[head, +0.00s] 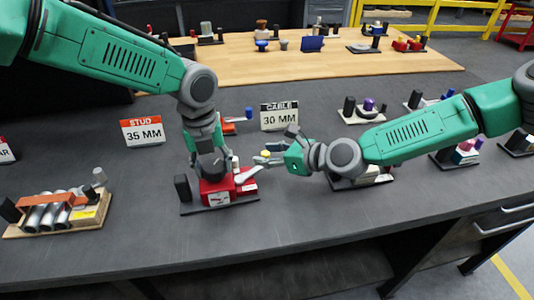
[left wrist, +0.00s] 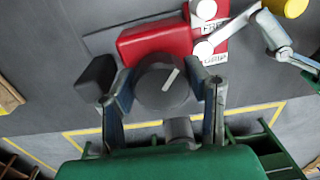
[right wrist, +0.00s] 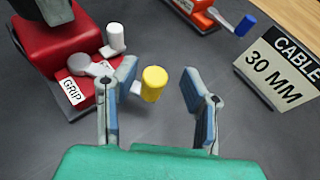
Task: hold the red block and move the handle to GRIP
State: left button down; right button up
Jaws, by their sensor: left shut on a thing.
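The red block (head: 217,192) sits on a dark base plate on the table. My left gripper (left wrist: 166,90) points down onto it, fingers on either side of a dark round dial (left wrist: 160,88) with a white line. The handle is a pale lever (left wrist: 235,25) on the red body, ending in a yellow knob (right wrist: 153,83). A GRIP label (right wrist: 72,90) lies by its pivot, and part of another label (left wrist: 212,27) shows above it. My right gripper (right wrist: 160,88) is open, the yellow knob between its fingers, nearer the left finger.
A CABLE 30 MM sign (head: 279,116) and a STUD 35 MM sign (head: 142,131) stand behind. An orange fixture with a blue-tipped lever (right wrist: 245,25) is beyond the right gripper. A tray of metal cylinders (head: 58,212) is at left. The table front is clear.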

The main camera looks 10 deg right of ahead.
jog(key=shift+c, duration=0.4)
jog(key=shift+a, duration=0.1)
grip_shut()
